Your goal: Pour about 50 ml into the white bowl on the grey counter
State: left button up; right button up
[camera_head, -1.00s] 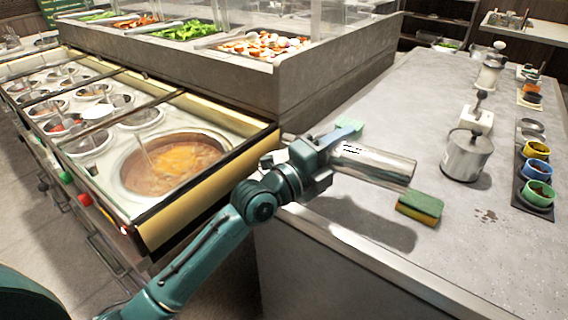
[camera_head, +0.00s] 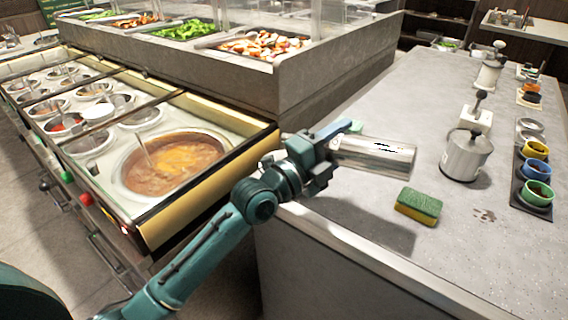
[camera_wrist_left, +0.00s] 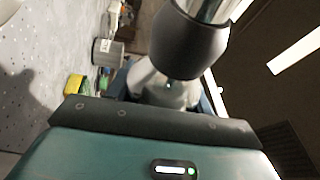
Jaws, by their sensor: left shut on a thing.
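My left gripper (camera_head: 325,158) is shut on a shiny metal cylinder (camera_head: 375,154), held above the near left part of the grey counter (camera_head: 395,110). The cylinder lies almost level, its far end pointing right and slightly down. In the left wrist view, a dark rounded collar with shiny metal above it (camera_wrist_left: 190,40) fills the top middle. I see no liquid leaving the cylinder. I cannot make out a white bowl on the grey counter; part of the counter is hidden behind the gripper and cylinder. My right gripper is not in view.
A green and yellow sponge (camera_head: 418,206) lies right of and below the cylinder in the picture. A metal pot (camera_head: 466,157) stands farther right, near a dark tray with coloured cups (camera_head: 536,168). Left is a large soup well (camera_head: 170,163).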

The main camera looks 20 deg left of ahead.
pick_arm(q)
jog(key=shift+a+r+n, duration=0.1)
jog(key=shift+r+n, duration=0.2)
jog(key=shift+r, duration=0.05)
jog(key=shift+d, duration=0.4)
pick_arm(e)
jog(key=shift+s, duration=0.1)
pick_arm(q)
jog(key=shift+r+n+t+p, duration=0.3)
jog(key=shift+r+n, duration=0.05)
jog(key=shift+n, duration=0.05)
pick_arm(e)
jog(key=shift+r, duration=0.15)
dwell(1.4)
